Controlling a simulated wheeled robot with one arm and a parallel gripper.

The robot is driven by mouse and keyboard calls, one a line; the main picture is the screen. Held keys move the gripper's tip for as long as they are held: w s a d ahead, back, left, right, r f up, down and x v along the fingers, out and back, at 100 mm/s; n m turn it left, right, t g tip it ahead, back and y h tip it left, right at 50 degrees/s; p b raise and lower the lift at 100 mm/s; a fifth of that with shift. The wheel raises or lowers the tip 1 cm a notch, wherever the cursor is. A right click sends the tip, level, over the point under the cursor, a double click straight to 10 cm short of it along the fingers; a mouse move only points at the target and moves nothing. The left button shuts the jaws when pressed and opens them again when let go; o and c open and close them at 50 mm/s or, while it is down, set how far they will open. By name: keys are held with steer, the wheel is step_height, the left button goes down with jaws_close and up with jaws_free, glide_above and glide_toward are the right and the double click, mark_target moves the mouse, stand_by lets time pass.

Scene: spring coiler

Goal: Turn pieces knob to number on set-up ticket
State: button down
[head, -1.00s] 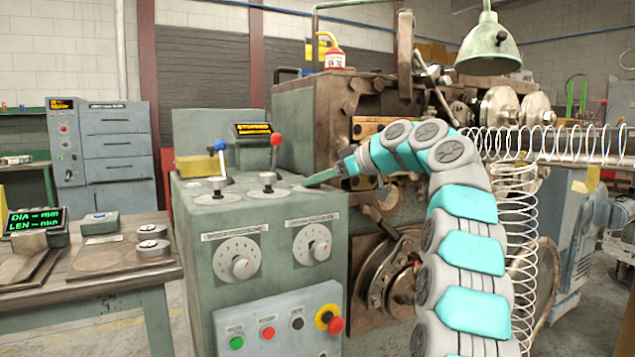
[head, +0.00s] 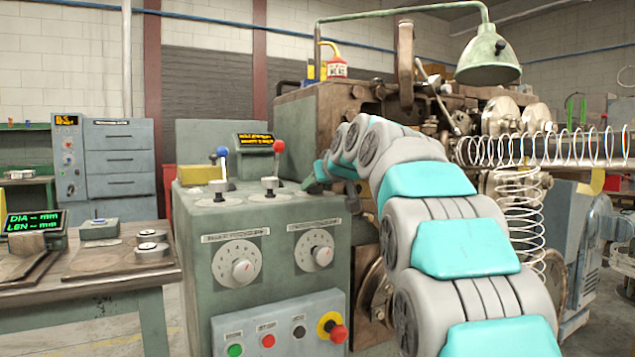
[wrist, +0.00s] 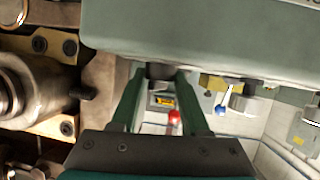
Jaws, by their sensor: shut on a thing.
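Two round dials with knobs sit on the front of the green console in the head view: a left dial (head: 236,262) and a right dial (head: 314,250). The labels above them are too small to read, so I cannot tell which is the pieces knob. My gripper (head: 312,182) is at the console's top right corner, above the right dial and apart from both dials. In the wrist view my gripper (wrist: 159,75) is shut on a small dark piece (wrist: 160,70) at the console edge; what it is I cannot tell. I cannot pick out the set-up ticket.
A blue-ball lever (head: 220,172) and a red-ball lever (head: 274,165) stand on the console top before an amber display (head: 255,141). Push buttons and a red emergency stop (head: 336,333) sit below the dials. A wooden bench (head: 110,280) stands left; the coiling machine (head: 350,95) stands behind.

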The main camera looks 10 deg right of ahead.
steer(key=shift+m+h+p, duration=0.4)
steer(key=shift+m+h, duration=0.2)
steer(key=shift+h, duration=0.1)
steer(key=shift+c, duration=2)
jaws_free()
steer(key=shift+s, duration=0.1)
steer(key=v, duration=0.7)
steer(key=shift+s+b, duration=0.35)
steer(key=shift+b, duration=0.1)
steer(key=shift+r, duration=0.1)
